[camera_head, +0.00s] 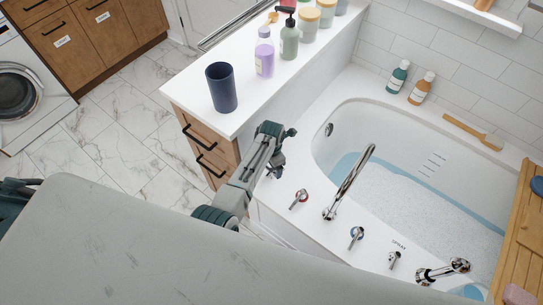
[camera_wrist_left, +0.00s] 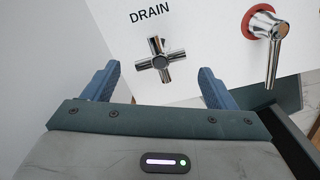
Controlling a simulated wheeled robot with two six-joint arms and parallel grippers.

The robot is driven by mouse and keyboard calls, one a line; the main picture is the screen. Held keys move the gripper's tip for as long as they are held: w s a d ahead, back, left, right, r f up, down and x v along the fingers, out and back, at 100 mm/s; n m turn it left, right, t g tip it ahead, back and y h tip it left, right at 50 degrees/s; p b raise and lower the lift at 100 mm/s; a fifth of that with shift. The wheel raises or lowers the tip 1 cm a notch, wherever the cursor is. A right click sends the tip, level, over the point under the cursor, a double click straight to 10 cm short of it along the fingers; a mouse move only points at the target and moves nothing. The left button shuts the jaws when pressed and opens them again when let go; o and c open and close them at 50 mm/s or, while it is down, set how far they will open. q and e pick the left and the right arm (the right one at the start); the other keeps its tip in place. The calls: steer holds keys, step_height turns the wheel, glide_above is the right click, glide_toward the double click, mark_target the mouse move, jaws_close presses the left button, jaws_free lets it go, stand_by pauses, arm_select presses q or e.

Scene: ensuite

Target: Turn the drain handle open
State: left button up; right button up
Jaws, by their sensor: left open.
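The drain handle (camera_wrist_left: 158,62) is a chrome cross knob on the white tub deck, below the printed word DRAIN in the left wrist view. One arm of the cross points up and slightly left. My left gripper (camera_wrist_left: 159,70) is open, with one blue finger to each side of the handle and a gap on both sides. I cannot tell how far the fingertips are above the deck. In the head view my left gripper (camera_head: 284,150) is over the near left corner of the tub deck and hides most of the drain handle. My right gripper is not in view.
A red-ringed lever (camera_head: 299,199) sits just right of the drain handle. The tall spout (camera_head: 350,182) and a blue-ringed lever (camera_head: 357,236) stand farther right. A white counter (camera_head: 190,92) with a dark cup (camera_head: 221,88) and bottles is left of the tub (camera_head: 335,108).

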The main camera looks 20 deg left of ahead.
arm_select(q)
step_height(320, 180, up, 6)
stand_by(0.4)
stand_by(0.3)
